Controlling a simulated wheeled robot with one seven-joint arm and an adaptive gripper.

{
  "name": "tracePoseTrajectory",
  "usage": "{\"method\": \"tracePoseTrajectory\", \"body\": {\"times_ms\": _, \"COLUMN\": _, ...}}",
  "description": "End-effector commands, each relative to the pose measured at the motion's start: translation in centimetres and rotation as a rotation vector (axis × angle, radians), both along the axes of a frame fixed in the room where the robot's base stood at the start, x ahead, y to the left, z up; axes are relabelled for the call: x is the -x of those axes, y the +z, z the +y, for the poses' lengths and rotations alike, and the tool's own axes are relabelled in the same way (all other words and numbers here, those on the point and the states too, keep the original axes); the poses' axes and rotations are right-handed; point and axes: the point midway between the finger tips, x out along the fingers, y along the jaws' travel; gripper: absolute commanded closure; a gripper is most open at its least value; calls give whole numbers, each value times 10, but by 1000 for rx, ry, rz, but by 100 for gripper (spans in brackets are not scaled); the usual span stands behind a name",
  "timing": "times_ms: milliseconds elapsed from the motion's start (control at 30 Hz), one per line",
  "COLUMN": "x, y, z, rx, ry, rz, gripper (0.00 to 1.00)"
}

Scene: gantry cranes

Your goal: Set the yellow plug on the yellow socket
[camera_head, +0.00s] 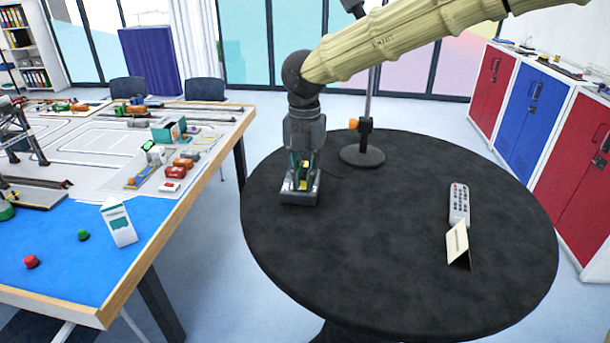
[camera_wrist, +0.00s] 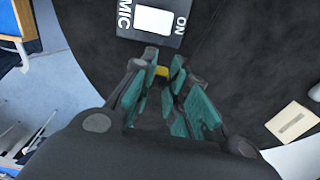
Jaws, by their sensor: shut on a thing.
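In the head view a bit of yellow (camera_head: 304,178) shows at the fingertips, by a grey box (camera_head: 301,198). In the wrist view this box has a white switch and the letters "MIC" and "ON" (camera_wrist: 181,22). I cannot make out a yellow socket.
The round black table (camera_head: 380,270) is mostly clear. A stand with a round base (camera_head: 362,156) is behind my gripper. A table with a blue mat (camera_head: 60,255) and models is at left.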

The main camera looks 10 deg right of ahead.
Motion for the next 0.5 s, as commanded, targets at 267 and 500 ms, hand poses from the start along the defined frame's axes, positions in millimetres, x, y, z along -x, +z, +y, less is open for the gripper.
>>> {"method": "tracePoseTrajectory", "body": {"times_ms": 267, "x": -8, "y": 3, "z": 0, "rx": 0, "ry": 0, "rz": 0, "gripper": 100}}
{"method": "tracePoseTrajectory", "body": {"times_ms": 500, "x": -16, "y": 4, "z": -1, "rx": 0, "ry": 0, "rz": 0, "gripper": 100}}
